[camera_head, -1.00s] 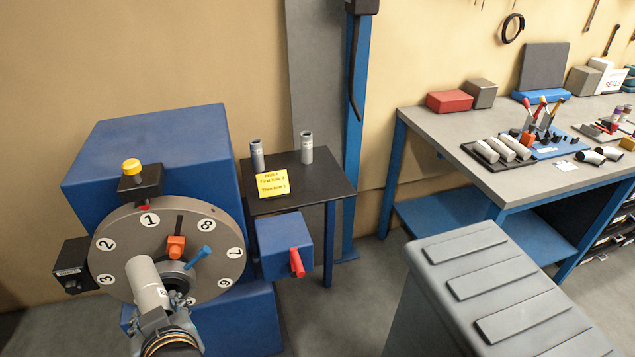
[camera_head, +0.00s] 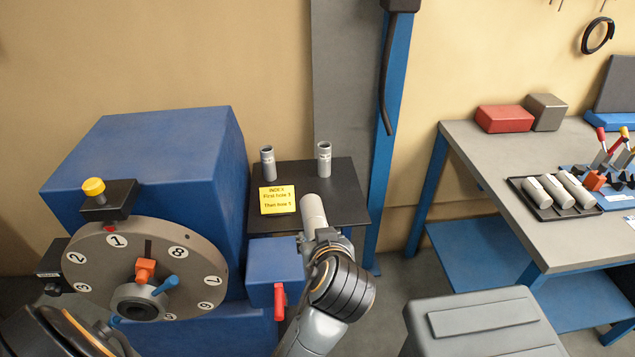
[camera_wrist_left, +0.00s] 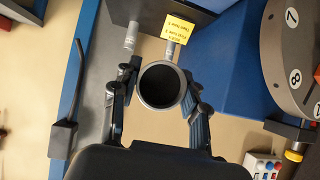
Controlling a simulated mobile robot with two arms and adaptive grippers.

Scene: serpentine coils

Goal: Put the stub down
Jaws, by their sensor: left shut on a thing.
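My left gripper (camera_head: 322,236) is shut around a light grey cylindrical stub (camera_head: 313,211). In the left wrist view the fingers of my left gripper (camera_wrist_left: 160,100) lie on both sides of the stub (camera_wrist_left: 160,88), and I look into its dark open end. In the head view the stub overlaps the front edge of the small black table (camera_head: 345,188); I cannot tell if it touches. Two grey tubes stand upright at the table's back, one on the left (camera_head: 268,163) and one on the right (camera_head: 324,160). My right gripper is not in view.
A yellow note (camera_head: 278,200) is at the table's front left. The blue machine with its numbered disc (camera_head: 195,270) stands on the left, with a red-handled blue box (camera_head: 274,268) beside it. A blue post (camera_head: 392,130) rises right of the table. A workbench (camera_head: 480,150) stands at right.

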